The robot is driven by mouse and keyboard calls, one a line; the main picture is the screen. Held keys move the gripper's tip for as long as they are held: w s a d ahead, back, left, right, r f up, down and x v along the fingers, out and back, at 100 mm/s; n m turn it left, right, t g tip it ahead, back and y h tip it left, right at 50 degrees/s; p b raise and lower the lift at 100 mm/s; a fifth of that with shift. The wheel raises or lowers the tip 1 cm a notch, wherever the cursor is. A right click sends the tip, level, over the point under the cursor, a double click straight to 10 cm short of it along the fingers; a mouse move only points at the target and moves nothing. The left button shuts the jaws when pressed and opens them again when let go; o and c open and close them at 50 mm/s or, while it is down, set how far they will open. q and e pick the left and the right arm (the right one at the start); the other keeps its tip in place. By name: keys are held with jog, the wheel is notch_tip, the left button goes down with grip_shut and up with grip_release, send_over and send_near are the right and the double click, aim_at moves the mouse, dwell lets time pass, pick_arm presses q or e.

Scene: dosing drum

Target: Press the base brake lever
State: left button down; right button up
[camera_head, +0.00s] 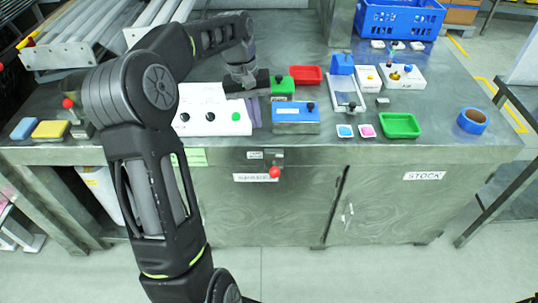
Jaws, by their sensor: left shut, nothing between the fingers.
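A lever with a red ball knob (274,172) sticks out from a small bracket at the front edge of the metal bench. Another red ball knob (68,103) stands on a small grey block at the bench's left end. The small labels do not read clearly, so I cannot tell which is the base brake lever. My left gripper (253,122) points down over the bench, shut and empty, between the white control box and the blue box. It is behind and above the front lever, apart from it. My right gripper is out of view.
A white box (212,117) with dark knobs and a green button is left of my gripper. A blue box (296,119), a green box (281,88), a red tray (306,75) and a green tray (400,125) stand to the right. Blue tape (472,121) lies near the right end.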

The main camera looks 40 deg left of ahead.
pick_arm(q)
jog(key=p, duration=0.2)
send_near(274, 168)
jog(key=w+a+f, duration=0.2)
jog(key=a+f, duration=0.2)
jog(key=d+f, duration=0.1)
jog(key=s+d+f, duration=0.1)
jog(key=d+f, duration=0.1)
jog(key=shift+d+p, duration=0.1)
jog(key=shift+p, duration=0.2)
jog(key=shift+w, duration=0.1)
